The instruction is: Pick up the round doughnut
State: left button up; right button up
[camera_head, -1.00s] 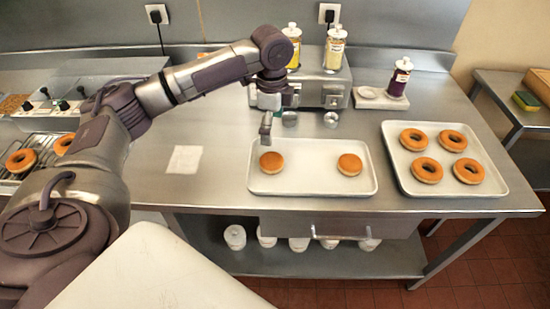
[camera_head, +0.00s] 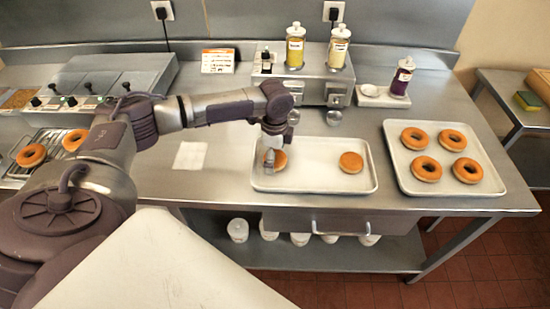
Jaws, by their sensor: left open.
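Two round doughnuts without holes lie on the middle white tray (camera_head: 316,184). My left gripper (camera_head: 270,158) is at the left round doughnut (camera_head: 279,161), pointing down, and covers part of it. It looks open, with a finger in front of the doughnut; whether it touches the doughnut I cannot tell. The right round doughnut (camera_head: 351,162) lies free on the same tray. My right gripper is not in view.
A second tray (camera_head: 473,190) at the right holds several ring doughnuts (camera_head: 426,168). Ring doughnuts (camera_head: 32,155) also lie on a rack at the left. A dispenser machine (camera_head: 312,75) with bottles stands behind the middle tray. A white square (camera_head: 190,155) lies left of it.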

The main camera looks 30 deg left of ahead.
pick_arm(q)
jog(key=c, duration=1.2)
jog(key=shift+r, duration=0.1)
